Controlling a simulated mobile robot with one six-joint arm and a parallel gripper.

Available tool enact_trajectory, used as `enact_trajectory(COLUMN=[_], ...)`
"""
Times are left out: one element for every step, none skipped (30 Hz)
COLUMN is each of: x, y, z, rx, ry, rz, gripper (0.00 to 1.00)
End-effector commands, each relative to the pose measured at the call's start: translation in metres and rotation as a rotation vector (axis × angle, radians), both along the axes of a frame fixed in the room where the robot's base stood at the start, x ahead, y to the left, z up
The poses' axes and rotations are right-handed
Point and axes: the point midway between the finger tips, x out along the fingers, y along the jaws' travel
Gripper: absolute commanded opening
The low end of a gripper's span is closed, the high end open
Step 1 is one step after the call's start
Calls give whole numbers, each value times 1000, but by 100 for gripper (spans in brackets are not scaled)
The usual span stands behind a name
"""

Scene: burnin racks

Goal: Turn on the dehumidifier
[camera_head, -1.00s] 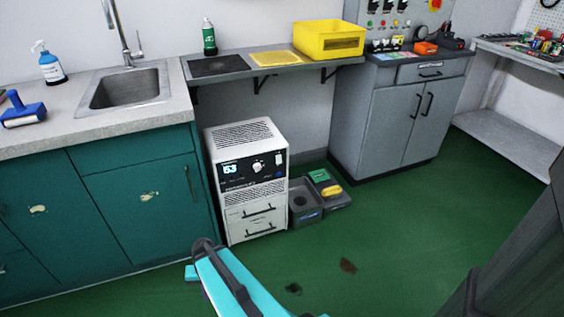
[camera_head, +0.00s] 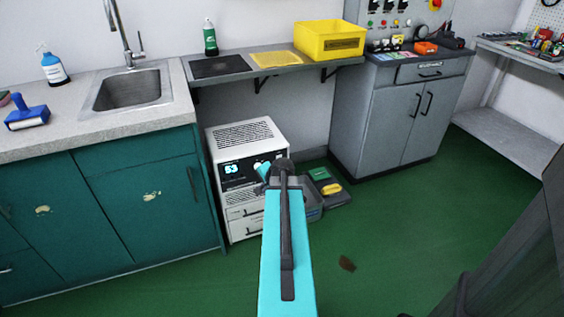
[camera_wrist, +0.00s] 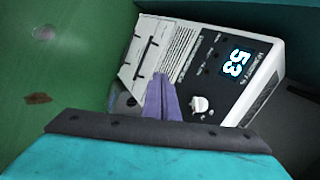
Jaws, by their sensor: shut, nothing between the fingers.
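The dehumidifier (camera_head: 238,139) is a white box with a vented top under the shelf. Its dark front panel shows a lit display reading 53 (camera_head: 231,169). In the wrist view the dehumidifier (camera_wrist: 255,100) appears tilted, with the display (camera_wrist: 236,62), a white round knob (camera_wrist: 200,104) and a small dark spot beside the knob. My gripper (camera_wrist: 164,84) is shut and empty, its fingers pointing at the front, left of the knob in the wrist view. Contact cannot be told.
Teal cabinets (camera_head: 150,200) with a sink (camera_head: 135,92) are at the left. A shelf (camera_head: 225,76) with a yellow crate (camera_head: 328,40) hangs above. A grey cabinet (camera_head: 390,120) stands right. The green floor is mostly open.

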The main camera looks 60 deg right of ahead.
Motion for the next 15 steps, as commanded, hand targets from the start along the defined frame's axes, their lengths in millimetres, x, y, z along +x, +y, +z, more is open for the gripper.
enact_trajectory(x=[-11,-17,-24,-30,-36,-43,-48,-52,-58,-61,-64,-67,-69,-70,-71], y=[-21,-32,-45,-54,-62,-72,-78,-84,-91,-95,-99,-102,-104,-106,-107], z=[18,26,37,45,52,61,67,73,79,83,86,89,91,92,94], rx=[-6,-10,-14,-17,-20,-22,-24,-26,-28,-30,-31,-32,-33,-34,-33], ry=[-27,-44,-64,-78,-91,-109,-120,-129,-141,-149,-155,-161,-165,-168,-170], rz=[-55,-82,-120,-144,-168,-199,-217,-234,-256,-268,-278,-289,-296,-300,-304], gripper=[0,0,0,0,0,0,0,0,0,0,0,0,0,0,0])
